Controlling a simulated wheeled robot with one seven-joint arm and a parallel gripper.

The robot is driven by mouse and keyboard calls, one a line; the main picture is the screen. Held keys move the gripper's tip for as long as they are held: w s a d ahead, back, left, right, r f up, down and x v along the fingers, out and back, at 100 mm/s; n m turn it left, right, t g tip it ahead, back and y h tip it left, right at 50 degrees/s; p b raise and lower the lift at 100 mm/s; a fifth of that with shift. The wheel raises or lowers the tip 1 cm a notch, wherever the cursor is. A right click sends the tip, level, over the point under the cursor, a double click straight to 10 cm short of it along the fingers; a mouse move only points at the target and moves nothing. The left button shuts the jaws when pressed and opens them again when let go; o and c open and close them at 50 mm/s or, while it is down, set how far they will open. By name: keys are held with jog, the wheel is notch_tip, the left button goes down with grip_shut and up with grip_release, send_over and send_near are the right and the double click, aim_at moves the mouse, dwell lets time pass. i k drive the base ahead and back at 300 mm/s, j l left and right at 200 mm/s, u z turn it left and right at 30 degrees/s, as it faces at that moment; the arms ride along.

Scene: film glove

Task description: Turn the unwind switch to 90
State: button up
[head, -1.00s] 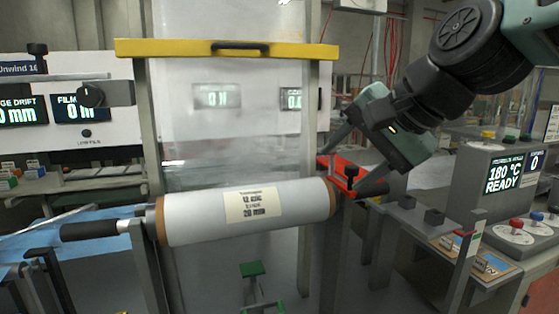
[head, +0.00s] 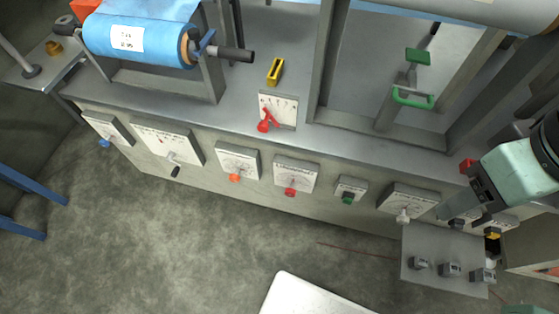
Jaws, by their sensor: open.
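A row of control plates runs along the front of the machine bench. They carry a blue knob (head: 103,143), a black-handled crank (head: 174,171), an orange knob (head: 235,177), a red knob (head: 290,192), a green knob (head: 348,198) and a white knob (head: 403,216). A red lever (head: 265,124) sits on a scale plate on the bench top. The labels are too small to read, so I cannot tell which is the unwind switch. My gripper (head: 470,220) is open at the right, beyond the white knob, over dark controls that it partly hides. I see nothing held.
A blue film roll (head: 140,38) rests on a stand at the upper left. A yellow block (head: 275,71) and a green-handled clamp (head: 413,97) are on the bench. A grey shelf (head: 425,275) with several small dark items projects at the lower right. Open floor (head: 180,255) lies in front.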

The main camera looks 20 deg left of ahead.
aim_at(290, 192)
jog(key=u, duration=1.05)
